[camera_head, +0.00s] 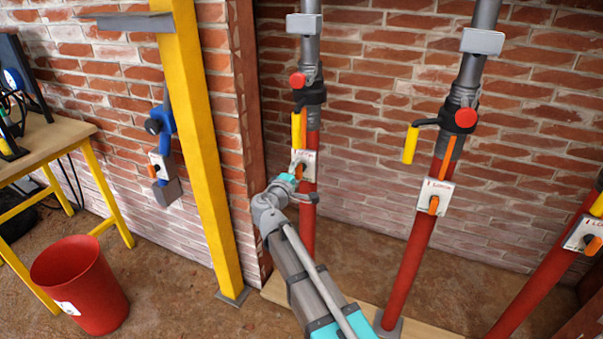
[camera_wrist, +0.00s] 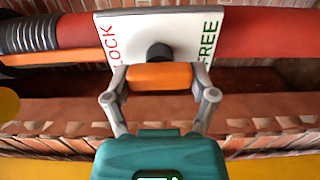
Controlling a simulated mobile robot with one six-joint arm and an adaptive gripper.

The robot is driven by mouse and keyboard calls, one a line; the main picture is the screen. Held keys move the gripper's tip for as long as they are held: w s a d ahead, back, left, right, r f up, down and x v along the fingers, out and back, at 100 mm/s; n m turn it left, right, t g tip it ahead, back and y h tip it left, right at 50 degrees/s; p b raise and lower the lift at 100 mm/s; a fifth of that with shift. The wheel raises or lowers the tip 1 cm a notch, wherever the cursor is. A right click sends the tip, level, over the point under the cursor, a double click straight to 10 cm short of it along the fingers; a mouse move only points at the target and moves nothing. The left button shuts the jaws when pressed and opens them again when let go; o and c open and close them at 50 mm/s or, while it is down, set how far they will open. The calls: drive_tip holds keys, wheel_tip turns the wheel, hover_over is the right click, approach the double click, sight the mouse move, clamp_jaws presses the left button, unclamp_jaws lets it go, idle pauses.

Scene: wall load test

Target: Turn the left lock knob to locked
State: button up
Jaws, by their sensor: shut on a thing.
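The left lock knob is an orange bar (camera_wrist: 158,76) on a dark hub, in front of a white plate (camera_wrist: 150,25). In the wrist view the plate reads LOCK on the left and FREE on the right, and the bar lies level across the picture. My gripper (camera_wrist: 160,84) is shut on the bar, one finger at each end. In the head view my gripper (camera_head: 296,179) reaches the plate (camera_head: 310,160) on the left red post (camera_head: 308,226) and mostly hides the knob (camera_head: 299,171).
Two more red posts (camera_head: 407,265) (camera_head: 535,290) with similar plates and orange knobs stand to the right. A yellow upright (camera_head: 203,150) stands close on the left of my arm. A red bucket (camera_head: 82,285) and a wooden bench (camera_head: 45,145) are farther left. A brick wall is behind.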

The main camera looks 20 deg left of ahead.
drive_tip(key=o, duration=1)
drive_tip(key=shift+o, duration=0.2)
drive_tip(key=shift+s, duration=0.15)
drive_tip(key=s+a, duration=0.1)
drive_tip(key=s, duration=1)
drive_tip(key=shift+s, duration=0.3)
